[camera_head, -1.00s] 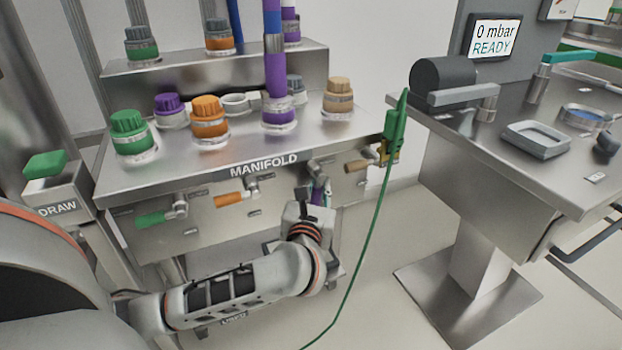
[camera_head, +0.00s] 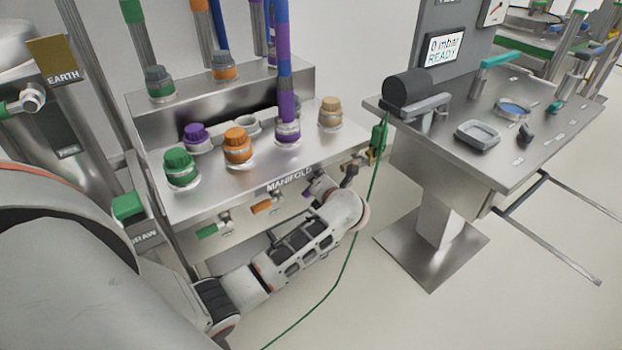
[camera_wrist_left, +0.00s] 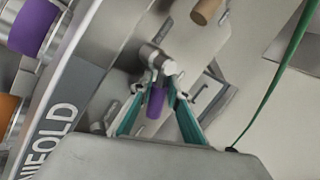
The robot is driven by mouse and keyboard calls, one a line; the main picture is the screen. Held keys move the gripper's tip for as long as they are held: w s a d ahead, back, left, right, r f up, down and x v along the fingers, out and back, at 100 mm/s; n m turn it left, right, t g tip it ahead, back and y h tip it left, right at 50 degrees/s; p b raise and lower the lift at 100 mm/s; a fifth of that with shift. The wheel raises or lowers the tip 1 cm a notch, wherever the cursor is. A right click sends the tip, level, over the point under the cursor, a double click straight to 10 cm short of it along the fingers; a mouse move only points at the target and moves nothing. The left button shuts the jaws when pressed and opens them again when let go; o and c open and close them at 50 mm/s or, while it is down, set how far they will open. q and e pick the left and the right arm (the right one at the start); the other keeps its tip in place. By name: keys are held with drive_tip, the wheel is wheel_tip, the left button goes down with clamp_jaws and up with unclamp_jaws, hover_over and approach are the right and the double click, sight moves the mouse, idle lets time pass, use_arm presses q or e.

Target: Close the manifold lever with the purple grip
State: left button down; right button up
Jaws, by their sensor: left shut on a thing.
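The manifold (camera_head: 222,205) is a steel block with a row of levers on its front face. The purple grip (camera_wrist_left: 155,102) hangs from a steel valve stem (camera_wrist_left: 158,60) in the left wrist view. My left gripper (camera_wrist_left: 156,112) is shut on it, with teal fingers on either side. In the head view my left gripper (camera_head: 322,188) is at the manifold's front, between the orange lever (camera_head: 267,205) and the tan lever (camera_head: 352,170). It hides most of the purple lever there. My right gripper is not in view.
A green lever (camera_head: 213,230) is on the manifold's left. A green cable (camera_head: 362,215) hangs just right of my left arm. A steel table (camera_head: 520,165) with a screen (camera_head: 444,48) reading "0 mbar READY" stands to the right, with open floor before it.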

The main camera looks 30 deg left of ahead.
use_arm(q)
drive_tip(key=p, duration=0.1)
drive_tip(key=r+m+g+p, duration=0.1)
drive_tip(key=shift+s+d+g+p, duration=0.1)
drive_tip(key=shift+s+g+p, duration=0.1)
drive_tip(key=shift+g+p, duration=0.15)
drive_tip(key=shift+s+m+g+y+p, duration=0.1)
drive_tip(key=shift+m+g+y+p, duration=0.3)
drive_tip(key=shift+m+g+p, duration=0.5)
drive_tip(key=shift+f+t, duration=0.1)
drive_tip(key=shift+t, duration=0.15)
drive_tip(key=c, duration=2.2)
unclamp_jaws()
drive_tip(key=shift+r, duration=0.2)
drive_tip(key=v, duration=0.7)
